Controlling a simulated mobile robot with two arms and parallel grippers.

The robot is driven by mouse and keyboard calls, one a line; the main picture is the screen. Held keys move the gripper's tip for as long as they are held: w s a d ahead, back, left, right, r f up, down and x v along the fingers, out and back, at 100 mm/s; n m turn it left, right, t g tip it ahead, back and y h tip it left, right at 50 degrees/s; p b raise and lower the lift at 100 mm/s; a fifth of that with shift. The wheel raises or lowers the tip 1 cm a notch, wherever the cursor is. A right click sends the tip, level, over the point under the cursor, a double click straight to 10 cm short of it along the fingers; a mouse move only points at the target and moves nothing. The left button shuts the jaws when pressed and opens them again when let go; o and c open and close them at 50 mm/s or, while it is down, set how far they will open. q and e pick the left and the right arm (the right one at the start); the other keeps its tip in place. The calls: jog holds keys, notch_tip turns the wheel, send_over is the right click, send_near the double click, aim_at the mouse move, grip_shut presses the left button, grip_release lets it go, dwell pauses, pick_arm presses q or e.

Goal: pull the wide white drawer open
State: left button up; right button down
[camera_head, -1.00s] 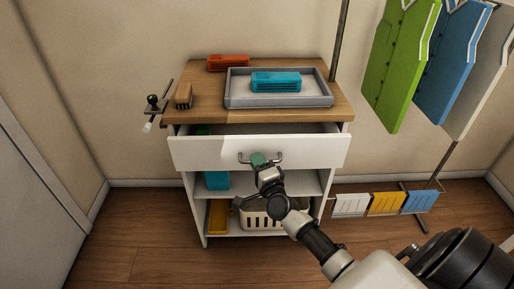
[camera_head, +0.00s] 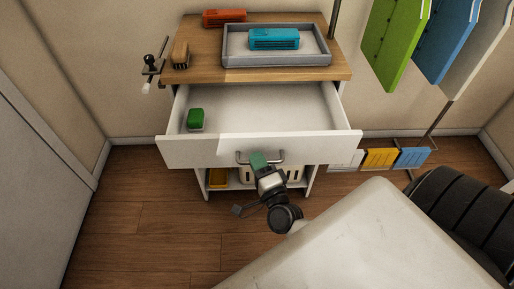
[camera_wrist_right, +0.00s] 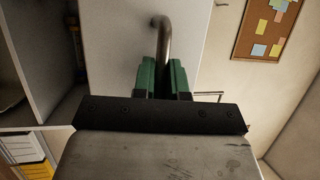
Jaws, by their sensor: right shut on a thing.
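The wide white drawer (camera_head: 200,152) under the wooden top stands well open in the head view. Its inside shows, with a small green object (camera_head: 195,119) at its left. A metal bar handle (camera_head: 284,157) is on the drawer front. My right gripper (camera_head: 259,160) is at the handle's middle, with green finger pads. In the right wrist view the handle (camera_wrist_right: 163,40) runs between the two green fingers (camera_wrist_right: 162,78), which are shut on it. My left gripper is not in view.
On the wooden top (camera_head: 205,67) are a grey tray (camera_head: 240,59) holding a blue box (camera_head: 273,38), an orange box (camera_head: 224,17) and a brush (camera_head: 180,54). The wooden floor (camera_head: 130,220) at left is clear.

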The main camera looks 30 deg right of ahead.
dwell(0.3)
jog(key=c, duration=1.2)
grip_release()
jog(key=shift+s, duration=0.1)
jog(key=b+v, duration=0.1)
jog(key=v, duration=0.9)
jog(key=shift+s, duration=0.4)
jog(key=shift+f, duration=0.1)
